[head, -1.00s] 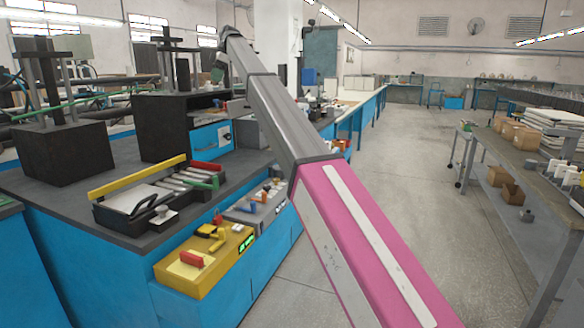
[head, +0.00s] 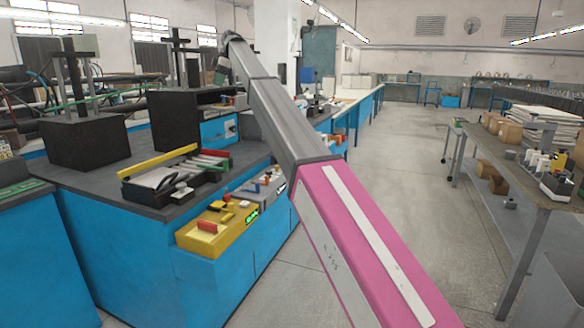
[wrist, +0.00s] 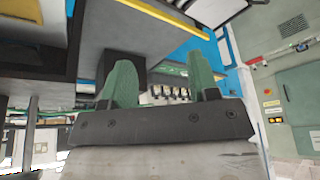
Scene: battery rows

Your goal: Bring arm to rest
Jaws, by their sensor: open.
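My arm is raised across the middle of the head view, its pink link near and its grey links reaching up and left over the blue bench. My gripper (wrist: 162,90) shows in the wrist view, with two green fingers set well apart and nothing between them. In the head view the gripper end (head: 222,66) is small and partly hidden behind the arm's last links, in front of the dark machine on the bench. It appears clear of the bench top.
A grey worktable (head: 500,185) stands at right. The aisle floor (head: 400,190) between is clear.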

